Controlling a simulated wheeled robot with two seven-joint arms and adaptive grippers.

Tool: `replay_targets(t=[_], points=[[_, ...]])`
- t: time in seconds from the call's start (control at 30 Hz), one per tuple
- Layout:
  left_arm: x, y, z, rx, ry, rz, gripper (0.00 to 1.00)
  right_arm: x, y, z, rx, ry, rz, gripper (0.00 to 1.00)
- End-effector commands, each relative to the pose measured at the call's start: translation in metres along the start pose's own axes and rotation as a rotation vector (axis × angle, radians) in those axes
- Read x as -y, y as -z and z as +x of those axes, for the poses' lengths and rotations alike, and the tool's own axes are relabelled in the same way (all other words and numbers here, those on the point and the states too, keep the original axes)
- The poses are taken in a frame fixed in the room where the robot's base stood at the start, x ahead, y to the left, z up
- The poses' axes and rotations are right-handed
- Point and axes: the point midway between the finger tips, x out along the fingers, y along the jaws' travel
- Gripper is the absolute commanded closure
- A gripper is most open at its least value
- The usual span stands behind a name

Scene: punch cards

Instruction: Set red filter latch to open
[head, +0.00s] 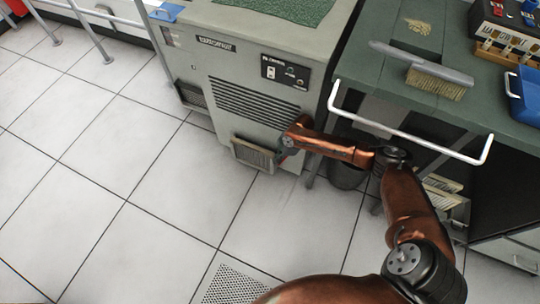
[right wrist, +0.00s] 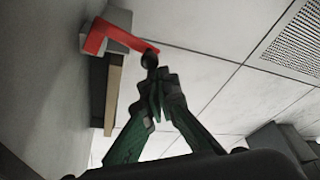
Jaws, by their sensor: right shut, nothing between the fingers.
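The red filter latch (right wrist: 100,35) shows in the right wrist view as a bent red lever on a grey block, with one arm reaching right toward my fingertips. My right gripper (right wrist: 151,64) is shut and empty, its tips at the free end of that arm; whether they touch I cannot tell. In the head view my right gripper (head: 283,151) is low at the front of the grey cabinet, beside the right end of the tan filter (head: 254,155). The latch is not distinguishable there. The filter's tan edge (right wrist: 114,95) also shows in the wrist view. My left gripper is not in view.
The grey cabinet (head: 215,75) has a louvred vent and a small switch panel (head: 285,73). At right stands a green workbench (head: 390,100) with a white rail (head: 400,130), a brush (head: 435,82) and a blue tray. A dark bin (head: 346,174) is under it. The tiled floor at left is clear.

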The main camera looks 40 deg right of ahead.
Motion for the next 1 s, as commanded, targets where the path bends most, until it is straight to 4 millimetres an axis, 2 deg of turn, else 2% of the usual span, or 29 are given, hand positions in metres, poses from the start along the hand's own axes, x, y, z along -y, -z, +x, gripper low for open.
replay_targets(t=[0.37, 0.57, 0.67, 1.0], points=[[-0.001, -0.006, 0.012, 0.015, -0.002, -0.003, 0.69, -0.012, 0.006, 0.004, 0.0, 0.0, 0.001, 1.0], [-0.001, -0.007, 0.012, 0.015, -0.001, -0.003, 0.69, -0.014, 0.009, -0.002, 0.0, -0.001, 0.0, 1.0], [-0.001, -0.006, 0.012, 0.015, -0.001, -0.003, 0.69, -0.015, 0.013, -0.013, 0.0, -0.002, -0.002, 1.0], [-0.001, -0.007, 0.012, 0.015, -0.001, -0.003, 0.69, -0.013, 0.034, -0.071, 0.0, -0.002, -0.002, 1.0]])
